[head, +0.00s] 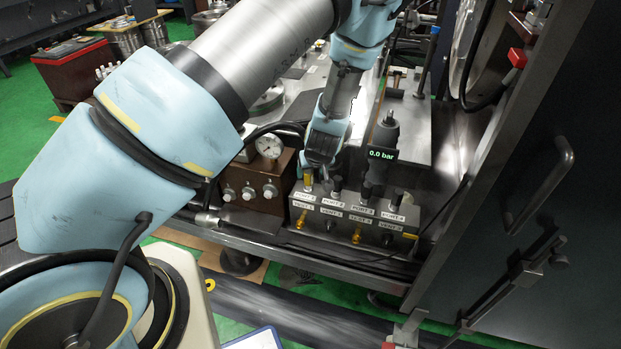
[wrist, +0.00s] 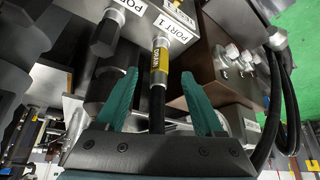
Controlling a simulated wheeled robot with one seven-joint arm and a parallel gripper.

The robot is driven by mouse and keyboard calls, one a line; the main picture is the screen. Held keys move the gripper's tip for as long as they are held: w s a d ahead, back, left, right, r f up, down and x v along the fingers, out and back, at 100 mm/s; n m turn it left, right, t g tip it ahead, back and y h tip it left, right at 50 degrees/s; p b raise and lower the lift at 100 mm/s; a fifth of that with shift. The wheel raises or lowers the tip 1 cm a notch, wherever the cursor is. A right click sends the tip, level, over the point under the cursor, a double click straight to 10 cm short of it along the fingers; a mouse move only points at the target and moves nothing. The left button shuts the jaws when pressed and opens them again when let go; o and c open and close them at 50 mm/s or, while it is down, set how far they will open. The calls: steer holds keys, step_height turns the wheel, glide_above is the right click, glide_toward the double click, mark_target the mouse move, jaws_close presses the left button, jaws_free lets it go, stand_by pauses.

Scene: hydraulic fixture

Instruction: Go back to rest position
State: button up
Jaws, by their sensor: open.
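My gripper (wrist: 159,80) is open in the wrist view. Its two teal fingers stand apart, one on each side of a black hose with a yellow-labelled DRAIN fitting (wrist: 160,60). A gap shows between each finger and the hose. The fitting sits at PORT 1 of the metal port block (wrist: 177,14). In the head view my gripper (head: 320,155) is low over the left end of the port block (head: 352,217). The yellow fitting (head: 307,180) shows beside it; my wrist partly hides that area.
A brown box (head: 255,188) with a dial and several knobs is close on the left. A dark cabinet (head: 560,150) bounds the right side.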

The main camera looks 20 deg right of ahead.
steer(key=a+r+n+g, duration=0.2)
steer(key=a+r+g, duration=0.1)
steer(key=a+r, duration=1.45)
steer(key=s+a+r, duration=0.3)
steer(key=a, duration=0.6)
steer(key=s+a+r+g+y, duration=0.1)
steer(key=s+a+r, duration=0.2)
steer(key=a, duration=0.6)
steer(key=shift+s+r+m, duration=0.2)
steer(key=shift+r+m, duration=0.1)
steer(key=shift+r, duration=0.1)
steer(key=shift+a, duration=0.1)
